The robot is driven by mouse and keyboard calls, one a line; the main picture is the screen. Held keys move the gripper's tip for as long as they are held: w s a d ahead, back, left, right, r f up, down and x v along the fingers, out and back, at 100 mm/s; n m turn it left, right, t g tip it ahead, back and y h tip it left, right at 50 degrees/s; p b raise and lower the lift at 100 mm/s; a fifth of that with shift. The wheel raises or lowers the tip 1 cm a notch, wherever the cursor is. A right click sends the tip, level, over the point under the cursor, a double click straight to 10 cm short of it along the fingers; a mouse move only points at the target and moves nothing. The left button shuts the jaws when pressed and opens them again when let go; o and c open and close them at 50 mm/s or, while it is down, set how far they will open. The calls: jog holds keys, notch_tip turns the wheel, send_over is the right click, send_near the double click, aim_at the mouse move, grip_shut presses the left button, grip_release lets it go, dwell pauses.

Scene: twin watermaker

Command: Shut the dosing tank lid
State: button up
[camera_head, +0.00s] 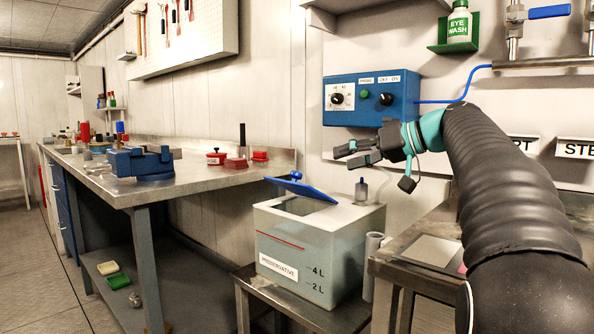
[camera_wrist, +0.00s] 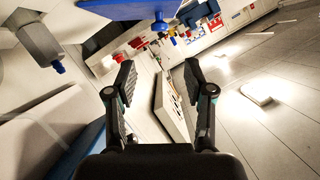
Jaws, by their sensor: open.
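The dosing tank (camera_head: 330,245) is a pale translucent box labelled PRESERVATIVE, with level marks on its front. Its blue lid (camera_head: 305,189) stands tilted open above a dark opening in the top, with a round blue knob (camera_head: 296,175) on it. The lid (camera_wrist: 125,9) and knob (camera_wrist: 160,26) also seem to show at the top edge of the wrist view. My gripper (camera_head: 352,153) is open and empty, above and right of the lid, in front of the wall. In the wrist view my gripper's fingers (camera_wrist: 158,85) are spread apart with nothing between them.
A blue control box (camera_head: 371,98) is on the wall just behind my gripper. A small grey fitting (camera_head: 361,191) stands on the tank top, right of the lid. A metal workbench (camera_head: 190,178) with a blue vise (camera_head: 140,162) is at left. A grey cylinder (camera_head: 372,265) stands beside the tank.

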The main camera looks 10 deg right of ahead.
jog(key=x, duration=1.3)
grip_shut()
